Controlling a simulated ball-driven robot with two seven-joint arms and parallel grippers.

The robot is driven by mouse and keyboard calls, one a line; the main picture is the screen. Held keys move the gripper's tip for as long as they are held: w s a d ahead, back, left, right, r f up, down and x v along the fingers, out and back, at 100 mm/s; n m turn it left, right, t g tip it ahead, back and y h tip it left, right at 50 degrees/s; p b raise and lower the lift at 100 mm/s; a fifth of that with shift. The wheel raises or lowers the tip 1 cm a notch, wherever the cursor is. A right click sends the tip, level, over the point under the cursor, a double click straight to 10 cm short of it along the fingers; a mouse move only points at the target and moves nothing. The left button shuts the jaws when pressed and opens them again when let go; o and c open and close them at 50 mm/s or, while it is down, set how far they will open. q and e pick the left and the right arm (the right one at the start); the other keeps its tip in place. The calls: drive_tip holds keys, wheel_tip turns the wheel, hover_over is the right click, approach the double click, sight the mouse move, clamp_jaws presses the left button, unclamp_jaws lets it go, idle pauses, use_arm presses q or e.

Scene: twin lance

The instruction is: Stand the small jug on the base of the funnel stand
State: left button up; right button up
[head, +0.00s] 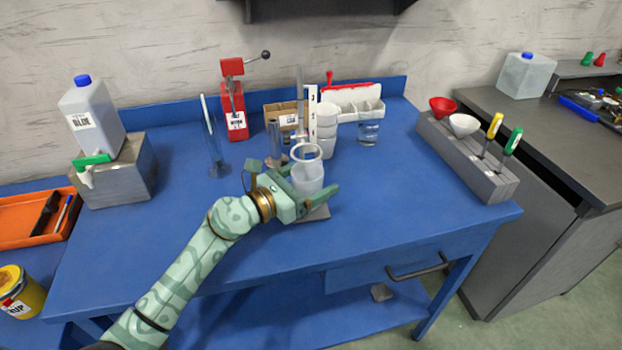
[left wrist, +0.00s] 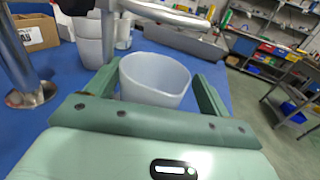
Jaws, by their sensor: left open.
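The small jug (head: 308,180) is whitish and translucent, and upright. It stands at the front of the funnel stand, below the stand's ring (head: 307,152). The grey base of the stand (head: 318,214) shows under and in front of the jug. The jug's foot is partly hidden by my gripper, so I cannot tell if it touches the base. My left gripper (head: 311,184) is open, with one finger on either side of the jug. In the left wrist view the jug (left wrist: 155,82) sits between the spread fingers, with its spout toward the lower right. My right gripper is out of view.
Stacked white cups (head: 327,138) and a clear beaker (head: 369,131) stand behind the jug. A metal post (head: 276,142) and a glass cylinder (head: 214,150) stand to the left. A grey rack (head: 470,162) holds funnels and tools at right. The table's front right is clear.

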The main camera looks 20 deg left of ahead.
use_arm(q)
drive_tip(key=v, duration=1.5)
drive_tip(key=shift+s+a+f+b, duration=0.1)
drive_tip(key=shift+a+f+b, duration=0.1)
drive_tip(key=shift+b, duration=0.15)
drive_tip(key=shift+s+a+r, duration=0.1)
drive_tip(key=shift+s+a, duration=0.1)
drive_tip(key=shift+s, duration=0.25)
